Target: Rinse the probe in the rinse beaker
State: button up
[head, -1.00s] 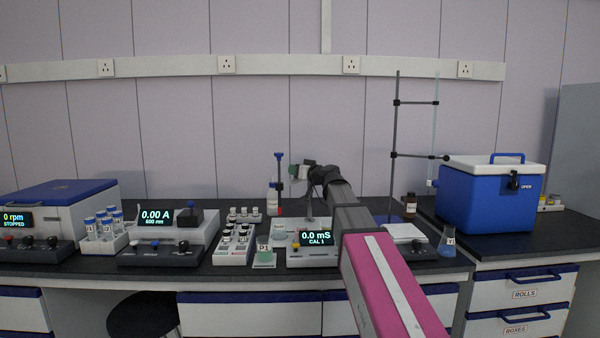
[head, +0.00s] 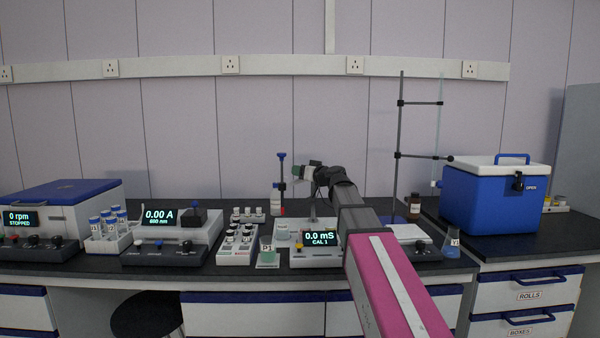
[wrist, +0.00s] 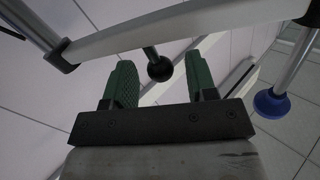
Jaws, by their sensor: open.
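My gripper (head: 304,172) is raised over the conductivity meter (head: 318,239), which reads 0.0 mS, CAL 1. In the wrist view its green fingers (wrist: 160,82) are apart with nothing held between them. A dark rod with a black ball end (wrist: 158,66) shows beyond the gap, crossed by a pale bar (wrist: 180,28). I cannot tell whether either belongs to the probe. In the head view the probe is not clearly made out. A small clear beaker (head: 282,231) stands at the meter's left; its label is unreadable, so I cannot confirm it is the rinse beaker.
A labelled container with green contents (head: 268,257) sits at the bench front. A blue-topped upright device (head: 282,180) stands behind the meter. A vial rack (head: 238,244) is left. A retort stand (head: 399,150), flask (head: 451,245) and blue cooler (head: 490,200) are right.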

jog(key=v, duration=0.9)
jog(key=shift+s, duration=0.2)
jog(key=shift+d, duration=0.1)
